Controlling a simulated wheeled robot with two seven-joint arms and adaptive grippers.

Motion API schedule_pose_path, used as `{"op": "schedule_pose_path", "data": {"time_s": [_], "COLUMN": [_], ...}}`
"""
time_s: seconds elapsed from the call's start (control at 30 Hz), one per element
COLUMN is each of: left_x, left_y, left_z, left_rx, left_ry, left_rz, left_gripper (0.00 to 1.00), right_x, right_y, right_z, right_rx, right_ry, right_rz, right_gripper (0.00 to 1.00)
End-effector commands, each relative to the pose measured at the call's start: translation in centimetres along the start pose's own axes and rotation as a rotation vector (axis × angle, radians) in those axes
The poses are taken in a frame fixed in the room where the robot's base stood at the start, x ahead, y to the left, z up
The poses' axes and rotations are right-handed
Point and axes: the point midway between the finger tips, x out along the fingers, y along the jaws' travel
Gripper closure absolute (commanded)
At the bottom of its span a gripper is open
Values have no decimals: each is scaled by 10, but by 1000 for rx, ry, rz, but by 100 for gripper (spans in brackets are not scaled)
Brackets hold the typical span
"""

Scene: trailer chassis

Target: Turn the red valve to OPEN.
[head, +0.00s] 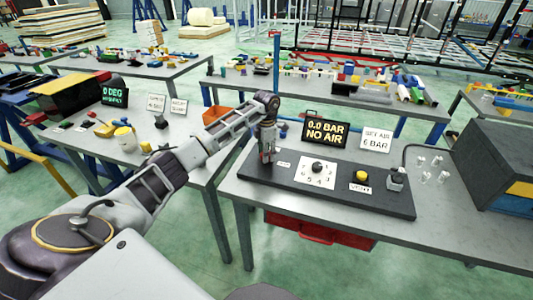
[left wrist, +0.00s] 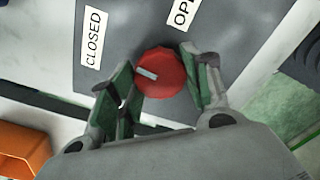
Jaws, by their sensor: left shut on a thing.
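The red valve (left wrist: 160,73) is a round red knob with a pale marker bar on top, seen in the left wrist view. The bar points toward the CLOSED label (left wrist: 92,38). The OPEN label (left wrist: 183,13), partly cut off, is at the top edge. My left gripper (left wrist: 162,82) has its green-padded fingers on either side of the knob and is shut on it. In the head view my left gripper (head: 267,152) points down at the left end of the dark panel (head: 340,195), hiding the valve. My right gripper is not in view.
On the panel are a numbered dial (head: 317,167), a yellow VENT button (head: 361,176) and a small grey fitting (head: 396,180). A display (head: 325,133) reads 0.0 BAR NO AIR; a sign (head: 376,140) reads SET AIR 6 BAR. A dark case (head: 490,160) stands right.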

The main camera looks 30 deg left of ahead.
Motion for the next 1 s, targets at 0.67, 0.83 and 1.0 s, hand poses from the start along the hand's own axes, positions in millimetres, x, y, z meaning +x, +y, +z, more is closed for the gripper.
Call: {"op": "schedule_pose_path", "data": {"time_s": [0.67, 0.83, 1.0], "left_x": [0, 0, 0], "left_y": [2, 1, 1], "left_z": [0, 0, 0], "left_rx": [534, 678, 819], "left_ry": [0, 1, 0], "left_rz": [4, 3, 4], "left_gripper": [76, 76, 76], "right_x": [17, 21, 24], "right_y": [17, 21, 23], "right_z": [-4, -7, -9], "right_rx": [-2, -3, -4], "right_ry": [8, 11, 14], "right_rz": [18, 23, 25], "right_gripper": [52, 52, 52]}}
